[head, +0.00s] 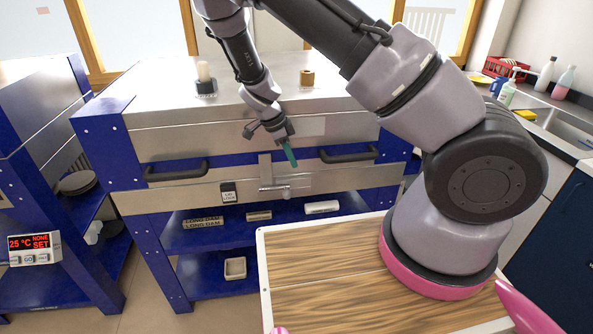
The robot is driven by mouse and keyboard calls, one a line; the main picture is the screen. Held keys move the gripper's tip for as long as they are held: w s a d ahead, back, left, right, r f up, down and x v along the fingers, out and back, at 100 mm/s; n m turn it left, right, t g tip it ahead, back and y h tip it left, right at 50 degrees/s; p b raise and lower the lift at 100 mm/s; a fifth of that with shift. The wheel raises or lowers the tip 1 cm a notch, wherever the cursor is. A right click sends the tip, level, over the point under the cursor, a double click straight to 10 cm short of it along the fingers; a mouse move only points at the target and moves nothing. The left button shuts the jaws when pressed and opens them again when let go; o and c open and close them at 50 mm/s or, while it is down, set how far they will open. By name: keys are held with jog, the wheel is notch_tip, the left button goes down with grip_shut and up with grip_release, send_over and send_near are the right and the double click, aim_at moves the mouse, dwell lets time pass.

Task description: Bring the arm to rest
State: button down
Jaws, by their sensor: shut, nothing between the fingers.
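My arm rises from the wooden-topped base at the right, arches up past the top edge of the head view and comes down in the middle. My gripper (289,155) hangs in front of the kiln (225,138), over its front face near the middle. The gripper's teal fingers are together and hold nothing. They point down, just above the metal latch (274,189) on the kiln front. I cannot tell whether they touch the kiln. The kiln lid (155,100) is down.
Two black handles (177,172) (347,155) stick out of the kiln front. A candle-like post (204,78) and a tan plug (307,77) stand on the lid. A controller (34,248) reads 25 °C at the left. A sink (560,128) is at the right.

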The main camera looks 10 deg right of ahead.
jog(key=shift+a+r, duration=0.25)
jog(key=shift+r, duration=0.4)
jog(key=s+d+r+n+t+y, duration=0.1)
jog(key=s+d+r+n+y, duration=0.1)
jog(key=r, duration=0.6)
jog(key=s+d+r+n+y, duration=0.1)
jog(key=d+r+n+y, duration=0.15)
jog(key=r, duration=0.65)
jog(key=s+d+r+n+t+y, duration=0.1)
jog(key=s+d+r+n+y, duration=0.1)
jog(key=r, duration=0.6)
jog(key=s+d+r+n+t, duration=0.2)
jog(key=s+d+r+n, duration=0.1)
jog(key=s+r, duration=0.4)
jog(key=s+d+r+n+t, duration=0.3)
jog(key=s+d+r+n, duration=0.1)
jog(key=s+r, duration=0.2)
jog(key=shift+s+r, duration=0.35)
jog(key=shift+r, duration=0.2)
jog(key=shift+h, duration=0.25)
